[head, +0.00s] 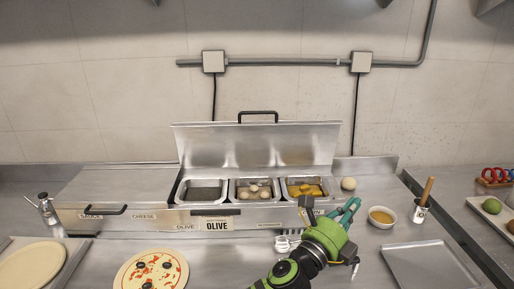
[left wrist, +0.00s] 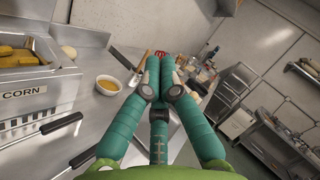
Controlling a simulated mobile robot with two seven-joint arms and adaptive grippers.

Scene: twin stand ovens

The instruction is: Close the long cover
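The long cover (head: 255,146) is a steel lid with a black handle (head: 258,114) on its top edge. It stands raised, leaning back behind three open bins of the counter unit. My left gripper (head: 350,209), with teal fingers, is in front of the unit's right end, below and to the right of the cover and apart from it. In the left wrist view its fingertips (left wrist: 160,78) meet with nothing visible between them. The cover is not seen in that view. My right gripper is in neither view.
The bins hold white round items (head: 254,190) and yellow food (head: 305,188); the left bin (head: 203,191) looks empty. A shut lid (head: 120,184) lies to the left. A sauce bowl (head: 382,217), brush pot (head: 420,210), tray (head: 430,264) and pizza (head: 152,270) stand around.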

